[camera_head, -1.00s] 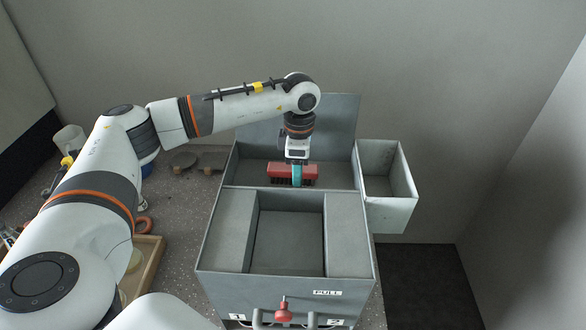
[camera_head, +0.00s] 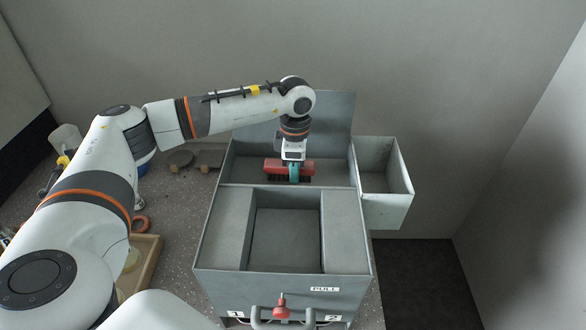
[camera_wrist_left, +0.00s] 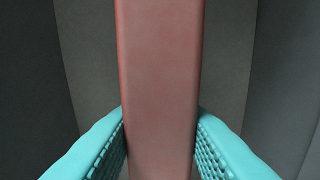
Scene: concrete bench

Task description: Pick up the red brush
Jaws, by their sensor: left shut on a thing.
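The red brush (camera_head: 275,167) has a red back and dark bristles pointing down. In the head view it is in or just above the rear compartment of the grey metal box (camera_head: 211,240). My left gripper (camera_head: 293,174) comes down on it from above and is shut across the middle of its back. In the left wrist view the brush's red back (camera_wrist_left: 160,80) runs between the two teal fingers (camera_wrist_left: 160,140), which press on both sides. I cannot tell whether the bristles touch the compartment floor. My right gripper is not in view.
An open side bin (camera_head: 388,190) hangs at the box's right. A raised lid (camera_head: 335,115) stands behind. A red knob (camera_head: 281,303) and a "PULL" label are on the front.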

